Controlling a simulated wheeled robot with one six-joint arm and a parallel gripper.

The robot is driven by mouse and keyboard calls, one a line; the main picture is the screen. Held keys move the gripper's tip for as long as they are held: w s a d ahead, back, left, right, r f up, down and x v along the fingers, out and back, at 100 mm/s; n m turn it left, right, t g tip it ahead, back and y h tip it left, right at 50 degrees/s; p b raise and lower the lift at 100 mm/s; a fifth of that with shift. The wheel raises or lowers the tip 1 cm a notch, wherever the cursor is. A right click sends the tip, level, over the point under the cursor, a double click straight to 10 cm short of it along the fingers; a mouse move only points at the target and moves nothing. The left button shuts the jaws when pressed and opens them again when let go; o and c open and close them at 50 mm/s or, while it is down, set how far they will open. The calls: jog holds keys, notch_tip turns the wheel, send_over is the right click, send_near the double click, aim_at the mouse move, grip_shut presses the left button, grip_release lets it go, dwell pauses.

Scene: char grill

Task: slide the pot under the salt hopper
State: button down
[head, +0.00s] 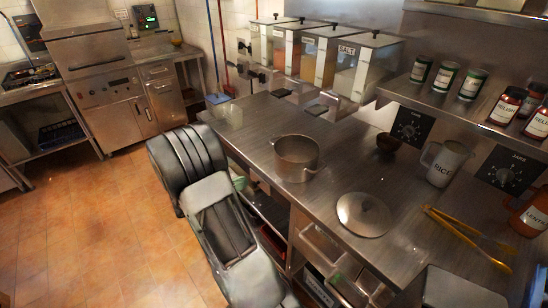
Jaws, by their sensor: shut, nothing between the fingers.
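A metal pot (296,158) stands upright and without a lid near the front edge of the steel counter (340,160). The salt hopper (362,70), labelled SALT, is the rightmost of several wall dispensers at the back of the counter. The pot is in front of the hopper and apart from it, nearer to me and a little left. My folded arm fills the lower middle, in front of the counter. I cannot make out my gripper's fingers, and nothing of mine is seen touching the pot.
A round lid (363,214) lies right of the pot. Beyond it are yellow tongs (465,235), a rice jug (446,160) and a small dark bowl (388,142). Jars (470,84) line a shelf above. The counter between pot and hopper looks mostly clear. Tiled floor lies open on the left.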

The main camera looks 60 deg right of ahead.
jog(key=w+d+n+h, duration=0.1)
jog(key=d+n+h, duration=0.1)
jog(key=p, duration=0.4)
send_near(279, 159)
jog(key=shift+n+t, duration=0.3)
jog(key=x, duration=0.6)
jog(key=shift+s+a+r, duration=0.15)
jog(key=shift+s+r, duration=0.15)
jog(key=shift+p+x, duration=0.35)
jog(key=shift+x, duration=0.45)
jog(key=shift+f, duration=0.1)
